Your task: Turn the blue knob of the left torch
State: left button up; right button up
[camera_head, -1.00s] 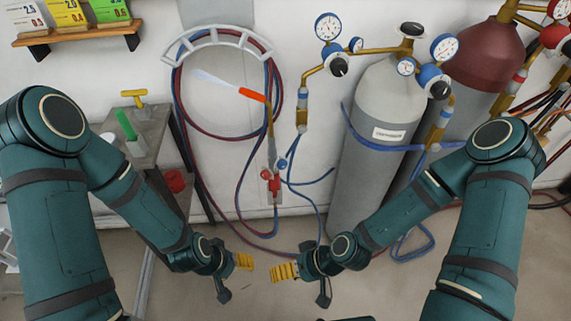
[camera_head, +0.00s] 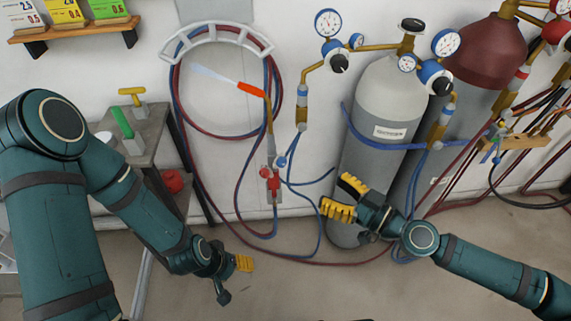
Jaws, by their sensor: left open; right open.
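The left torch (camera_head: 265,105) hangs on the wall below the white hose rack, its orange part near the top and a pale flame-like streak at its tip. Its blue knob (camera_head: 281,161) sits low on the handle, beside red knobs (camera_head: 269,182). My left gripper (camera_head: 236,277) is low at the left, below the torch and apart from it; its far finger is partly hidden. My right gripper (camera_head: 343,198) is open and empty, to the right of and slightly below the knobs, in front of the grey cylinder. It is apart from the torch.
A grey cylinder (camera_head: 383,100) with gauges stands right of the torch, a dark red one (camera_head: 485,55) behind it. Blue and red hoses (camera_head: 240,195) loop down the wall. A small grey table (camera_head: 150,130) stands at left. Another torch (camera_head: 515,143) shows at far right.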

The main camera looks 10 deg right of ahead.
aim_at(284, 164)
jog(key=x, duration=1.3)
jog(key=shift+w+a, duration=0.2)
jog(key=shift+w, duration=0.15)
jog(key=shift+c, duration=0.4)
grip_shut()
